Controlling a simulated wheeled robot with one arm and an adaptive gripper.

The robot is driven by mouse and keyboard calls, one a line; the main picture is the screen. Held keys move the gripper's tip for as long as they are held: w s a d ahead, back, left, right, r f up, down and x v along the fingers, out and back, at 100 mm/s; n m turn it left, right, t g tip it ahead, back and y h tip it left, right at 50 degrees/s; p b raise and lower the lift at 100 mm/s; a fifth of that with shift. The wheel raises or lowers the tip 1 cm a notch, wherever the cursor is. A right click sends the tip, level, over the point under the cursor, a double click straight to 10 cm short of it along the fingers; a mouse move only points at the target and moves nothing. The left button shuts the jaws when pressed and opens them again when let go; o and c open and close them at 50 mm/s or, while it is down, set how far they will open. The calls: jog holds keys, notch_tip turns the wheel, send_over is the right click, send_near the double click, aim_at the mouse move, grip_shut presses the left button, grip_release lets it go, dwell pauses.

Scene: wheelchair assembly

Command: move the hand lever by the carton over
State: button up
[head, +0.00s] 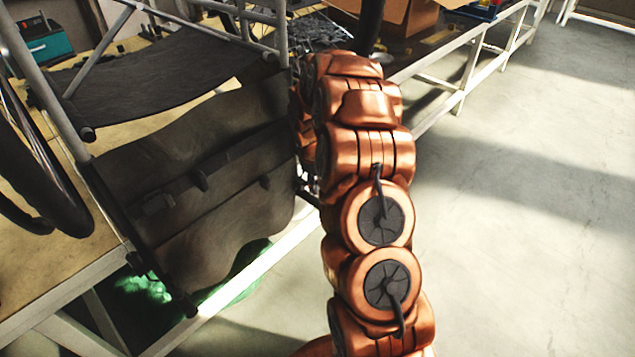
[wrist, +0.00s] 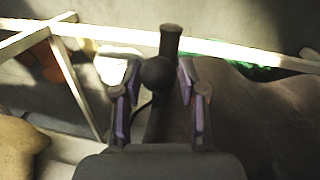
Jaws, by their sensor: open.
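In the wrist view my gripper (wrist: 158,78) is open, with its two purple-lined fingers apart. A dark lever-like part (wrist: 171,40) with a rounded knob and a cylindrical end shows between and just beyond the fingertips. I cannot tell whether the fingers touch it. I cannot tell for certain that it is the hand lever. In the head view my copper arm hides the gripper and this part. The open cardboard carton (head: 407,14) stands on the bench behind the arm. A dark upright bar (head: 370,25) rises in front of the carton.
The wheelchair's dark fabric (head: 205,185) and grey frame (head: 95,55) fill the left, with a wheel (head: 42,175) at the far left. The white-framed bench (head: 75,268) runs beneath. A teal box (head: 48,45) stands at the back left. The floor to the right is clear.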

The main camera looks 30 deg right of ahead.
jog(key=shift+f, duration=0.15)
grip_shut()
dwell(0.6)
